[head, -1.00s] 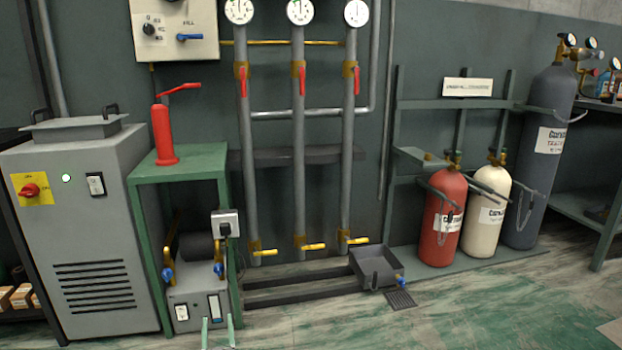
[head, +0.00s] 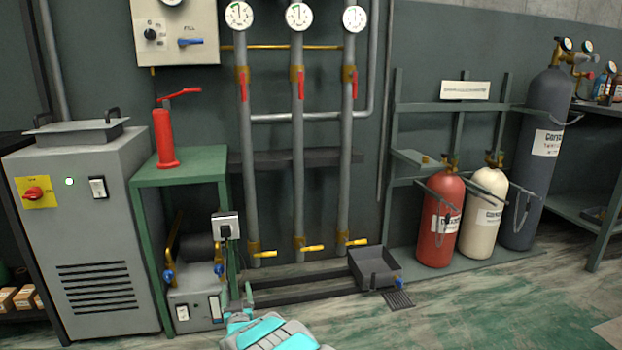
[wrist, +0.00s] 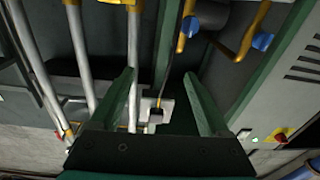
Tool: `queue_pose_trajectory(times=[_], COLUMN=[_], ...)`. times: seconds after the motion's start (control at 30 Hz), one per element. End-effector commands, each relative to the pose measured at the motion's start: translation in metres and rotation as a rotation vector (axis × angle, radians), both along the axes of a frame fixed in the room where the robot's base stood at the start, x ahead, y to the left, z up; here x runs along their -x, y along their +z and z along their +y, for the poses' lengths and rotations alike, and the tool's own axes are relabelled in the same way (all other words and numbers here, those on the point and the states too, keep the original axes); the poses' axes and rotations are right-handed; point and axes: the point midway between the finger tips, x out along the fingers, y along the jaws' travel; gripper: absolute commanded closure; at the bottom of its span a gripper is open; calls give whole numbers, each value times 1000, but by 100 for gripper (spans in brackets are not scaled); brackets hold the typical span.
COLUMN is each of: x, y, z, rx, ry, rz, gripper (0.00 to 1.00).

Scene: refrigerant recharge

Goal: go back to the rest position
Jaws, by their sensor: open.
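My gripper (head: 241,302) shows low in the head view, in front of the green stand and the small grey machine under it. In the wrist view the two green fingers of my gripper (wrist: 158,76) stand apart with nothing held between them. A white plug and socket box (head: 225,227) on the stand's leg is just above the gripper in the head view. It also shows between and beyond the fingers in the wrist view (wrist: 155,112). I cannot tell how far the fingers are from it.
The green stand (head: 190,166) bears a red hand pump (head: 165,138). A grey cabinet (head: 85,170) stands left. Pipes with yellow-handled valves (head: 311,248) and a dark tray (head: 376,268) are near. Red (head: 441,225) and cream (head: 485,215) cylinders stand right. The right-hand floor is clear.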

Motion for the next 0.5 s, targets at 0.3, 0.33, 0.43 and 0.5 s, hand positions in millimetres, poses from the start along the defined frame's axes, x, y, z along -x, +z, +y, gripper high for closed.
queue_pose_trajectory(times=[0.3,0.33,0.43,0.5], x=[-11,-9,0,10], y=[67,74,92,101], z=[-74,-82,-108,-127], rx=[77,83,98,111], ry=[-29,-32,-47,-56], rz=[266,290,375,441], gripper=[20,20,20,20])
